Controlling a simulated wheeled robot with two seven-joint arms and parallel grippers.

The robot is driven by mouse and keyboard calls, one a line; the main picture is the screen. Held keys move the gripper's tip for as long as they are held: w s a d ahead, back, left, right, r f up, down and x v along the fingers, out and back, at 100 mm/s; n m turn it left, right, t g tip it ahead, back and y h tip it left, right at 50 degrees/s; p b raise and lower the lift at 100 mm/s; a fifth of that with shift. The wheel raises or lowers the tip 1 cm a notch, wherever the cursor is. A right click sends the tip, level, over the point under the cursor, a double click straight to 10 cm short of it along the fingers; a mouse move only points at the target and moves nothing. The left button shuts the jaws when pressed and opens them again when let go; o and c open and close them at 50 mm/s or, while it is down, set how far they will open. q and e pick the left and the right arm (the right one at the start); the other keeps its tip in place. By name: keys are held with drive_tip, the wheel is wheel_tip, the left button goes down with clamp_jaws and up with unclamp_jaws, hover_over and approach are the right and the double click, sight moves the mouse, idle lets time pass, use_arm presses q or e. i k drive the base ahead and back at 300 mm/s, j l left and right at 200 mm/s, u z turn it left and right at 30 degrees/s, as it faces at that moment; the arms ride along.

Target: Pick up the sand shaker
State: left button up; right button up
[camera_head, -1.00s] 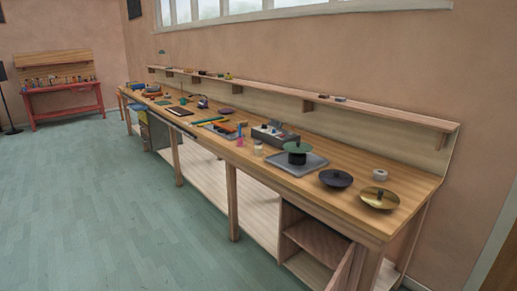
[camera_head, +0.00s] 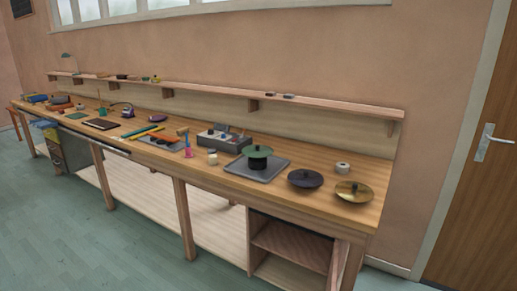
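No object can be named the sand shaker with certainty at this distance. A small pale jar-like object (camera_head: 212,157) stands upright near the front edge of the workbench (camera_head: 325,196), left of the grey tray (camera_head: 240,168). It may be the shaker, but its contents are too small to tell. A pink upright item (camera_head: 188,150) stands to its left. Neither of my grippers is in view.
A dark green lidded item (camera_head: 258,157) stands on the tray. A black disc (camera_head: 305,179), a brass disc (camera_head: 354,191) and a white roll (camera_head: 342,168) are to the right. A grey divided box (camera_head: 222,140) is behind. Floor in front is clear.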

sight(212, 152)
drive_tip(key=i+j+z, duration=0.1)
drive_tip(key=j, duration=0.25)
drive_tip(key=i+j, duration=0.25)
drive_tip(key=i+j+z, duration=0.15)
drive_tip(key=j, duration=0.3)
drive_tip(key=i+j+z, duration=0.1)
drive_tip(key=j, duration=0.25)
drive_tip(key=i+j, duration=0.2)
drive_tip(key=j, duration=0.2)
drive_tip(key=i+j+z, duration=0.15)
drive_tip(key=j, duration=0.25)
